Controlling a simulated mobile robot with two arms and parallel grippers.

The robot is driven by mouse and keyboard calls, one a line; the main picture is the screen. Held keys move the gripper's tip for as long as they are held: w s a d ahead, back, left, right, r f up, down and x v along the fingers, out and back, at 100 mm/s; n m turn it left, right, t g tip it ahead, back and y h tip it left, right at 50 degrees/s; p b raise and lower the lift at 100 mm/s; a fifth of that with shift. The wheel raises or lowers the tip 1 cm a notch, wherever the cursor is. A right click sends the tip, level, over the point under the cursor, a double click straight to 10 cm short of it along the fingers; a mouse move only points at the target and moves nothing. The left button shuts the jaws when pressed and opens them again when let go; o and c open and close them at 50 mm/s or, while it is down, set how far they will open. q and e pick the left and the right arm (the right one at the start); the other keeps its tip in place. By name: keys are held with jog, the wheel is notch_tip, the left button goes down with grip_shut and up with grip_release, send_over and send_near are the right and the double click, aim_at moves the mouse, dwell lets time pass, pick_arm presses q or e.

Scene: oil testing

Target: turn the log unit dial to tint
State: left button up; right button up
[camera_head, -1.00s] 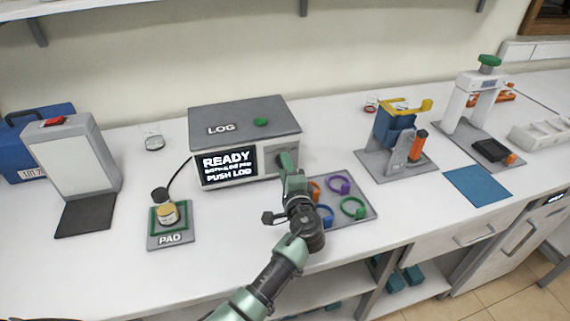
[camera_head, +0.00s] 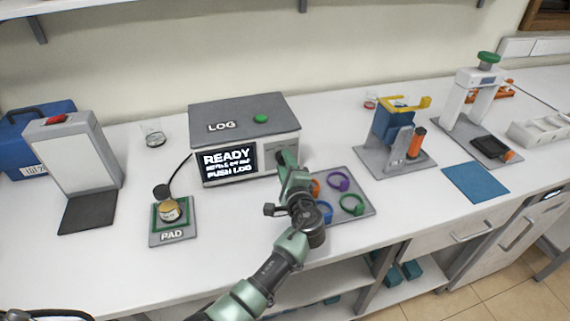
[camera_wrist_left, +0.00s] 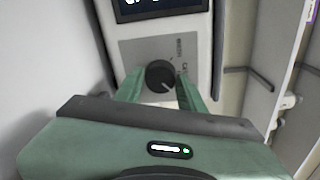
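The log unit (camera_head: 284,115) is a grey and white box with LOG and a green button (camera_head: 261,118) on top. Its screen (camera_head: 226,161) reads READY and PUSH LOG. The dial (camera_wrist_left: 160,75) is a round black knob on a grey panel below the screen in the left wrist view, with small labels beside it that I cannot read fully. My left gripper (camera_head: 288,158) is at the unit's front right and hides the dial in the head view. In the wrist view its green fingers (camera_wrist_left: 159,90) are apart, one on each side of the dial; contact cannot be told. My right gripper is not in view.
A tray (camera_head: 361,209) with coloured rings lies under and right of my left wrist. A pad (camera_head: 174,235) with a small jar (camera_head: 170,212) stands left of the unit, a cable running between. A blue and grey stand (camera_head: 395,135) is to the right.

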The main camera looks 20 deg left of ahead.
pick_arm(q)
jog(key=shift+o, duration=1.2)
jog(key=b+v, duration=0.1)
jog(key=v, duration=0.5)
jog(key=shift+s+d+f+b, duration=0.1)
jog(key=shift+s+d+b, duration=0.15)
jog(key=shift+s+b, duration=0.1)
jog(key=shift+s+d, duration=0.25)
jog(key=shift+s, duration=0.25)
